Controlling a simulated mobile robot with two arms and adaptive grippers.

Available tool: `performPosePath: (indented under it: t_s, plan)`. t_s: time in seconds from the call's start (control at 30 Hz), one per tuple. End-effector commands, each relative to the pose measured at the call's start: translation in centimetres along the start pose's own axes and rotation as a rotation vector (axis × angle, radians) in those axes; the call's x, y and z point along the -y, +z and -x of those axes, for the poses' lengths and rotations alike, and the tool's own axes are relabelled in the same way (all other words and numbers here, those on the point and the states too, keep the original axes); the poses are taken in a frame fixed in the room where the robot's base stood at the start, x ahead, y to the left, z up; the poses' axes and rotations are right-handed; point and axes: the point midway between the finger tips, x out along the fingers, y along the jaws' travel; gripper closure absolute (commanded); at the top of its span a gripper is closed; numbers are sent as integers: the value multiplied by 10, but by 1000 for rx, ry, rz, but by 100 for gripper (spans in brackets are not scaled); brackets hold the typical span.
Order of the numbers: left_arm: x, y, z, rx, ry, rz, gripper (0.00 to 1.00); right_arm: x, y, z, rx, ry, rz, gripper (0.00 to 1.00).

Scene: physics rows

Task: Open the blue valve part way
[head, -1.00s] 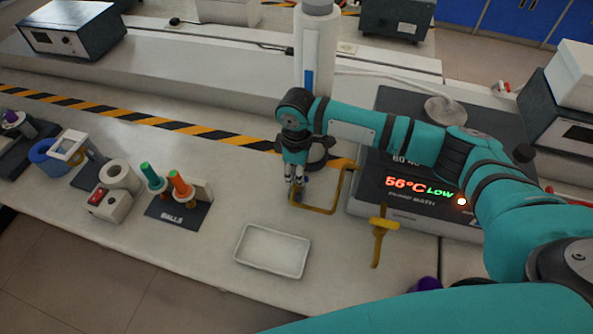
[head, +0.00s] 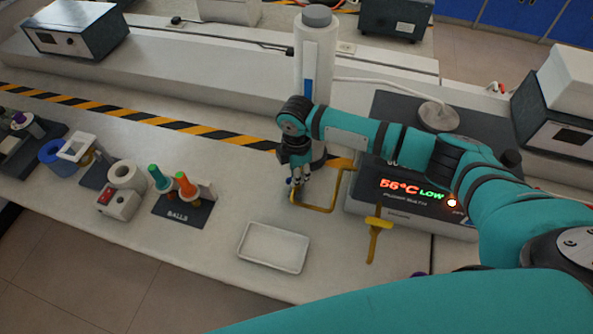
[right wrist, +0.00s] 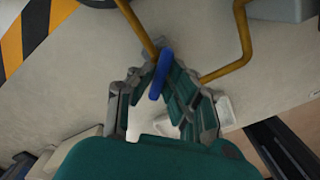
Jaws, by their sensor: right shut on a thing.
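The blue valve lever (right wrist: 161,74) shows in the right wrist view as a short blue bar slanting between my fingertips, beside the yellow pipe frame (right wrist: 229,71). My right gripper (right wrist: 160,80) is shut on it; the fingers converge on both sides of the bar. In the head view my right gripper (head: 296,184) points down at the left end of the yellow pipe frame (head: 320,209), and hides most of the lever there. How far the valve is turned cannot be told. My left gripper is not in view.
The white column (head: 316,60) stands just behind my right gripper. The pump bath (head: 400,205) with its lit display is to the right, and a yellow T-shaped handle (head: 378,224) is in front of it.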

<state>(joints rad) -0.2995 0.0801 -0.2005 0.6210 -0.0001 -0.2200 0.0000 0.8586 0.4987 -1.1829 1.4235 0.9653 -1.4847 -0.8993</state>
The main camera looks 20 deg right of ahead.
Motion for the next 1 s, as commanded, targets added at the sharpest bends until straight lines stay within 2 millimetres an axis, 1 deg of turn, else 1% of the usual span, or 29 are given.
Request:
performPosePath:
  t_s: [0.27,0.63,0.67,0.8,1.0]
  plan:
    - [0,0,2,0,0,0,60,-2,0,2,0,4,50,100]
    - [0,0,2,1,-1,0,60,-2,0,2,-1,5,52,100]
    - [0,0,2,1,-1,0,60,-2,0,2,-1,5,52,83]
    - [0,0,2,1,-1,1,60,-1,0,1,-1,4,52,65]
    - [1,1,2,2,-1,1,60,-1,0,1,0,2,52,64]
